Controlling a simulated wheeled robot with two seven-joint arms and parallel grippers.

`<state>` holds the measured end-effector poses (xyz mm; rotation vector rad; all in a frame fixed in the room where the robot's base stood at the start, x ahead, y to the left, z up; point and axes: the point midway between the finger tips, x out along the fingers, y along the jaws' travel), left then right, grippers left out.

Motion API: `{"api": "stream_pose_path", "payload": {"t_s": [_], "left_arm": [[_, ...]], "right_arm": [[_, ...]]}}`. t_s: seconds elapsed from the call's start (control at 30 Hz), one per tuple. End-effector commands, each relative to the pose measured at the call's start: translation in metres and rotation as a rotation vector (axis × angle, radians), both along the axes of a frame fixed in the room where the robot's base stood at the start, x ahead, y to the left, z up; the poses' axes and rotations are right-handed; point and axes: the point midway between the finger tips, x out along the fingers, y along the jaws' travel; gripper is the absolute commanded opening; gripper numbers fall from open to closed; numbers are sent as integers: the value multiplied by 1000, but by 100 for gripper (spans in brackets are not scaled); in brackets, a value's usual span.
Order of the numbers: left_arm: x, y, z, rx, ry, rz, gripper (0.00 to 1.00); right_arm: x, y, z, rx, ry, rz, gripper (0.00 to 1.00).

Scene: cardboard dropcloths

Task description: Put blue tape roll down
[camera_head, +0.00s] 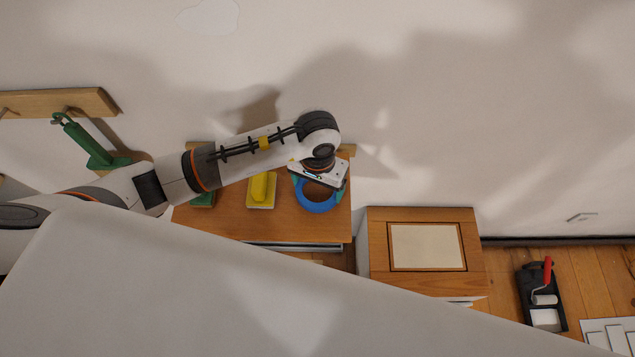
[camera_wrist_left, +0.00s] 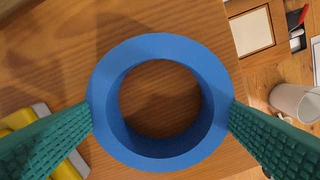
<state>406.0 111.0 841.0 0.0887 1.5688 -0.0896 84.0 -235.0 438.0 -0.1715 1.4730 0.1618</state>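The blue tape roll (camera_head: 316,207) shows at the right part of a wooden cabinet top (camera_head: 225,226) in the head view. It also fills the middle of the left wrist view (camera_wrist_left: 160,46), with wood visible through its hole. My left gripper (camera_wrist_left: 161,112) has its green ridged fingers against opposite outer sides of the roll, holding it. In the head view the left gripper (camera_head: 318,187) points down over the cabinet top and partly hides the roll. I cannot tell whether the roll touches the wood. My right gripper is in neither view.
A yellow block-like tool (camera_head: 262,187) lies left of the roll, with a green item (camera_head: 203,200) farther left. A lower wooden cabinet (camera_head: 379,284) with a pale panel stands to the right. A paint tray (camera_head: 545,318) with a red-handled roller is on the floor. The wall is behind.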

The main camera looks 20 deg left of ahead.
Motion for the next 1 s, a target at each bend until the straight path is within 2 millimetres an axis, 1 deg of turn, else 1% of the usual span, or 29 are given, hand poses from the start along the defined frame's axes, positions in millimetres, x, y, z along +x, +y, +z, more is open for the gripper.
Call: {"api": "stream_pose_path", "payload": {"t_s": [0.03, 0.07, 0.1, 0.3, 0.4, 0.47, 0.57, 0.8, 0.9, 1.0], "left_arm": [[0, 0, 0, 0, 0, 0, 93], [0, 0, 0, 0, 0, 0, 98], [0, 0, 0, 0, 0, 0, 100], [0, 0, 1, 0, 0, 0, 100], [0, 0, 6, 0, 1, 1, 100], [1, 0, 11, 0, -4, -1, 100], [2, 1, 28, 1, -8, -2, 100], [2, 0, 81, 0, -8, -2, 100], [1, 0, 99, 1, -6, -1, 100], [1, 0, 112, 0, -3, 1, 100]], "right_arm": [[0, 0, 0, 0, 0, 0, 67], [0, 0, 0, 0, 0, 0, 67], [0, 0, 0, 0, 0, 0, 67], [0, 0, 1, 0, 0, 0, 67], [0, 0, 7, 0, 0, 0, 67], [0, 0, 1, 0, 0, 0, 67], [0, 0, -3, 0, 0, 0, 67], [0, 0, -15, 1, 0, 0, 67], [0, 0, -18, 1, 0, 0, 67], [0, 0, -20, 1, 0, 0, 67]]}}
